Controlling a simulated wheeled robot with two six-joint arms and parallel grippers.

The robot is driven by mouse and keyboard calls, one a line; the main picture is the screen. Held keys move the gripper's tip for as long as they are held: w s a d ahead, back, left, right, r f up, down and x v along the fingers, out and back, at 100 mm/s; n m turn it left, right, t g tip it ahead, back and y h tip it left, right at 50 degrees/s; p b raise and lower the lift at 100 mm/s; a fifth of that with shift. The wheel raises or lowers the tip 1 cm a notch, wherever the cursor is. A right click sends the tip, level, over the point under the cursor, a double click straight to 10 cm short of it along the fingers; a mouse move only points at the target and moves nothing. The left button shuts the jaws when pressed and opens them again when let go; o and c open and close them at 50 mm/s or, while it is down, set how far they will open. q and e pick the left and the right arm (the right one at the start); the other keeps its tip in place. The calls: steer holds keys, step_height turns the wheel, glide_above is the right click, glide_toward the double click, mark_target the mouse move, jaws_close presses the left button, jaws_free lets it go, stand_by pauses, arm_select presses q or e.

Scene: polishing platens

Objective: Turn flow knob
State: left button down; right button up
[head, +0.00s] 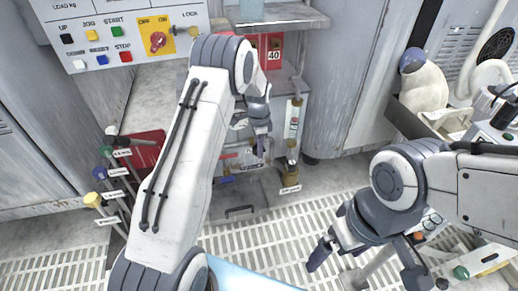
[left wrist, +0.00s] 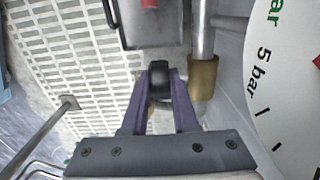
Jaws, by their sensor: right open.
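My left gripper (head: 262,146) reaches down in front of the cabinet at the centre of the head view. It is just left of a clear flow meter tube (head: 294,118) with a brass fitting (head: 291,171) below it. In the left wrist view, a small black knob-like piece (left wrist: 159,68) shows between the purple fingertips. I cannot tell whether they grip it or whether it is the flow knob. The brass fitting also shows there (left wrist: 203,78), right of the fingers and apart from them. My right gripper (head: 365,267) is open and empty over the floor grating.
A white dial marked 5 bar (left wrist: 290,85) stands close on the right in the left wrist view. A button panel (head: 120,35) is at upper left. Valves with green, blue and yellow knobs (head: 93,200) stand at left. A cluttered trolley (head: 425,125) is at right.

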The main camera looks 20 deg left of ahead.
arm_select(q)
steer(key=shift+r+p, duration=0.2)
steer(key=shift+p, duration=0.4)
steer(key=g+y+p, duration=0.1)
steer(key=y+p, duration=0.1)
steer(key=p, duration=0.2)
steer(key=shift+w+d+r+p, duration=0.1)
steer(key=shift+d+p, duration=0.1)
steer(key=shift+p, duration=0.15)
steer(key=shift+f+g+y+p, duration=0.25)
steer(key=shift+g+y+p, duration=0.2)
steer(key=shift+g+y, duration=0.15)
steer(key=shift+w+f+g+y, duration=0.1)
steer(key=shift+f+g+y, duration=0.15)
steer(key=shift+y, duration=0.25)
steer(key=shift+d+r+g+y+b, duration=0.1)
steer(key=shift+g+y+b, duration=0.35)
steer(key=shift+y+b, duration=0.2)
steer(key=c, duration=1)
jaws_free()
steer(key=shift+o, duration=0.2)
